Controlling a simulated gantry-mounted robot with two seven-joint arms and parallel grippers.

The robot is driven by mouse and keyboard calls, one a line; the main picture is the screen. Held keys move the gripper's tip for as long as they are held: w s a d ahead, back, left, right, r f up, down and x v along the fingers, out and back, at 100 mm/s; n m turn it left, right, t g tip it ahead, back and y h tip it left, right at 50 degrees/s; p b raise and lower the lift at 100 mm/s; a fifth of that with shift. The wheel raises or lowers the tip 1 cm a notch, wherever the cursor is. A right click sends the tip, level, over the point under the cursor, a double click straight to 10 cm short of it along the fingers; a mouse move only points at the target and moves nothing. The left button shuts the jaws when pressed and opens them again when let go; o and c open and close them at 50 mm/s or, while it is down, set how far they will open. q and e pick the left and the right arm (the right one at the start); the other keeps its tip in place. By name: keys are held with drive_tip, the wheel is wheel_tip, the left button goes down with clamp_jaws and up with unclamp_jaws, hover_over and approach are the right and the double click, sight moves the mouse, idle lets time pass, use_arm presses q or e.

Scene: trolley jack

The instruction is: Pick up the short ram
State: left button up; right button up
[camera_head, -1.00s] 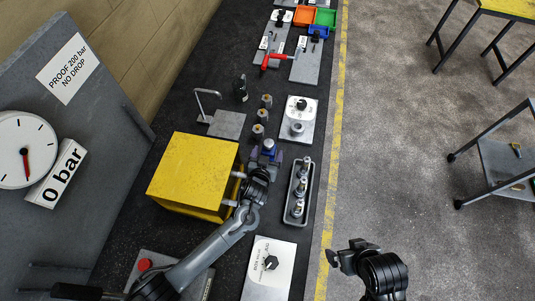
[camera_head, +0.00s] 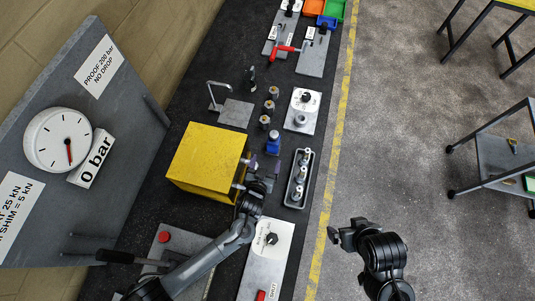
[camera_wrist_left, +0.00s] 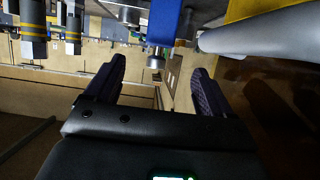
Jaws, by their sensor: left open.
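A short blue cylinder (camera_head: 273,145), which looks like the short ram, stands upright on the dark bench. In the left wrist view the blue cylinder (camera_wrist_left: 163,25) shows its silver tip, lined up between and beyond the fingers. My left gripper (camera_head: 267,181) is open and empty, just in front of the cylinder and apart from it, between the yellow block and the grey tray. Its two dark fingers also show spread in the left wrist view (camera_wrist_left: 162,85). My right gripper (camera_head: 334,236) hangs over the floor right of the bench; its jaw state is unclear.
The yellow block (camera_head: 203,154) stands close on the left, with grey rods facing my gripper. The grey tray (camera_head: 290,200) with silver parts is close on the right. Yellow-banded cylinders (camera_head: 269,106) stand behind.

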sight(274, 144)
use_arm(q)
drive_tip(key=shift+s+a+r, duration=0.1)
drive_tip(key=shift+s, duration=0.25)
idle(0.3)
drive_tip(key=w+d+f+t+b, duration=0.2)
drive_tip(key=w+f+b, duration=0.1)
drive_tip(key=w+b, duration=0.7)
drive_tip(key=b, duration=0.2)
drive_tip(key=shift+b, duration=0.35)
